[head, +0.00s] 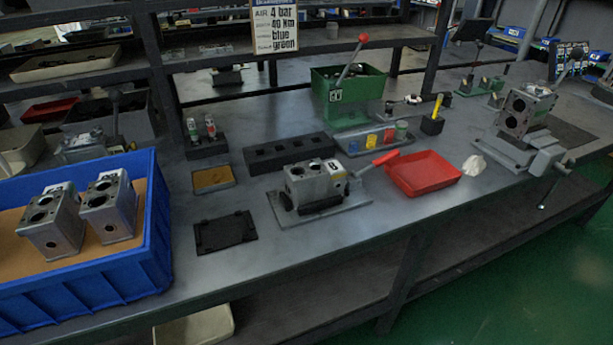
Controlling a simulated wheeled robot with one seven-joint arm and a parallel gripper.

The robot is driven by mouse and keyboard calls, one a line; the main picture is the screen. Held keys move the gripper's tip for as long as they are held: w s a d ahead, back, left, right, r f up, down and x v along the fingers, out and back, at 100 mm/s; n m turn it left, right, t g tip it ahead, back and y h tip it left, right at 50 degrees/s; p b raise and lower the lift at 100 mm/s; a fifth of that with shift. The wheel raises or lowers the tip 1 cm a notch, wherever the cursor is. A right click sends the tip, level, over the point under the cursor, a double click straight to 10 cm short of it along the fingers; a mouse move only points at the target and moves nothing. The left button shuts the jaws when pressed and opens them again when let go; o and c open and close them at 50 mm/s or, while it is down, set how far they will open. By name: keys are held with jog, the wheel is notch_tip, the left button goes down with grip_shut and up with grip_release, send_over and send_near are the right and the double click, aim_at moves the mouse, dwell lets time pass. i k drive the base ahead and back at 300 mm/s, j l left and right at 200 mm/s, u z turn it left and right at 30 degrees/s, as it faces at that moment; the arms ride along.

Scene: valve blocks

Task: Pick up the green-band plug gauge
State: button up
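Two small upright cylindrical pieces, which look like plug gauges, stand side by side in a dark holder block (206,149) on the bench, left of centre. The left piece (193,130) and the right piece (211,127) are grey with small coloured marks. They are too small for me to tell for certain which one has the green band. My gripper is not in view.
A blue crate (160,236) with two metal valve blocks (110,207) is at the left. A fixture with a valve block (315,184), red tray (422,174), green bin (348,90) and vise (535,158) line the bench. A black plate (225,232) lies near the front edge.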

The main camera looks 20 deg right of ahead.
aim_at(190, 121)
jog(key=i+l+u, duration=0.2)
jog(key=i, duration=0.3)
jog(key=i+l+u, duration=0.15)
jog(key=i, duration=0.4)
jog(key=l, duration=0.1)
